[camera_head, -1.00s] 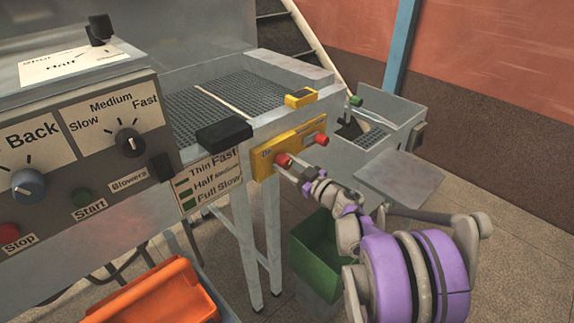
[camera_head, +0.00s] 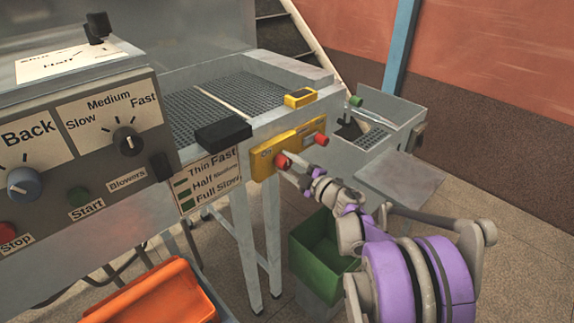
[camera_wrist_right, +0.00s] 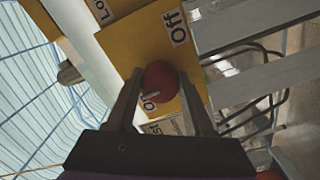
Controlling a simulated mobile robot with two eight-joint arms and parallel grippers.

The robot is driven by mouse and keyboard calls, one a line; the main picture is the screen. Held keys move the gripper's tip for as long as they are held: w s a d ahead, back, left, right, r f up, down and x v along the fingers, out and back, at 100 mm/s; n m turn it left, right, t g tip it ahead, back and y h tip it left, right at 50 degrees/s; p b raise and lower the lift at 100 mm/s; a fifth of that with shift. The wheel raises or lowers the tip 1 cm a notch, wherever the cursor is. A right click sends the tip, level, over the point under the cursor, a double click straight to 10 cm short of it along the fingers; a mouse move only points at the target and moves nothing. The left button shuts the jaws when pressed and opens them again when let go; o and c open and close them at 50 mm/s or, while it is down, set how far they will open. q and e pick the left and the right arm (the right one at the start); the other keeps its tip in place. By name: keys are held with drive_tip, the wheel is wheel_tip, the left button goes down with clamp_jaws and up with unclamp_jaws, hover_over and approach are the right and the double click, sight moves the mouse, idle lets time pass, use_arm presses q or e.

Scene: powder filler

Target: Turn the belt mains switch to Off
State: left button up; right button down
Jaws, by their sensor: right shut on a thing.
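The belt mains switch is a red knob (camera_head: 282,161) on a yellow panel (camera_head: 263,166) on the side of the conveyor frame. The right gripper (camera_head: 288,167) is shut on the knob. An "Off" label (camera_wrist_right: 175,27) shows on the yellow panel beyond the knob. Another label by the knob is partly hidden. My left gripper is not in view.
A second red knob (camera_head: 320,139) is at the panel's right end. A control box (camera_head: 90,150) with dials and buttons stands at left. A green bin (camera_head: 318,255) is below the panel and an orange crate (camera_head: 165,295) is at the front left.

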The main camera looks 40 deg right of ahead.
drive_tip(key=n, duration=0.4)
drive_tip(key=shift+n, duration=0.3)
drive_tip(key=shift+r+n, duration=0.1)
drive_tip(key=shift+n, duration=1.5)
drive_tip(key=shift+c, duration=1.5)
unclamp_jaws()
drive_tip(key=s, duration=1.1)
drive_tip(key=shift+d, duration=0.45)
drive_tip(key=shift+w, duration=0.1)
